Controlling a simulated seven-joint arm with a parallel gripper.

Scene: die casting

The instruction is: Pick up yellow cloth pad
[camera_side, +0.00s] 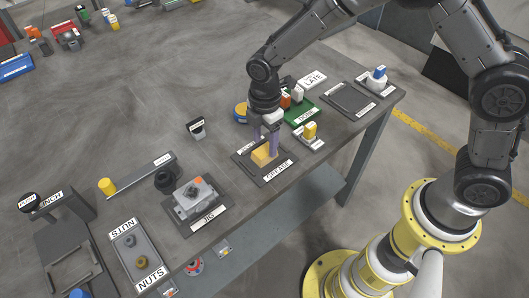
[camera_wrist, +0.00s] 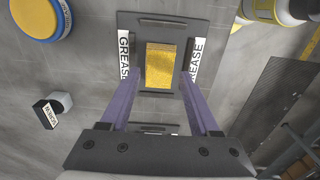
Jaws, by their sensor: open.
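The yellow cloth pad (camera_side: 264,154) is a small block lying on a dark tray labelled GREASE (camera_side: 243,161). In the wrist view the pad (camera_wrist: 160,66) lies on the tray, between the two GREASE labels. My gripper (camera_side: 267,148) points down over the tray with its purple fingers beside the pad. In the wrist view my gripper (camera_wrist: 158,85) is open, one finger to each side of the pad with gaps between. The side view does not clearly show whether the fingers touch it.
A blue-and-yellow round container (camera_side: 240,112) stands behind the tray. A yellow-topped item (camera_side: 310,131) stands close on the right. A grey part on the JIG plate (camera_side: 196,196) lies to the left. A small black labelled block (camera_side: 196,128) stands behind left. The table's front edge is close.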

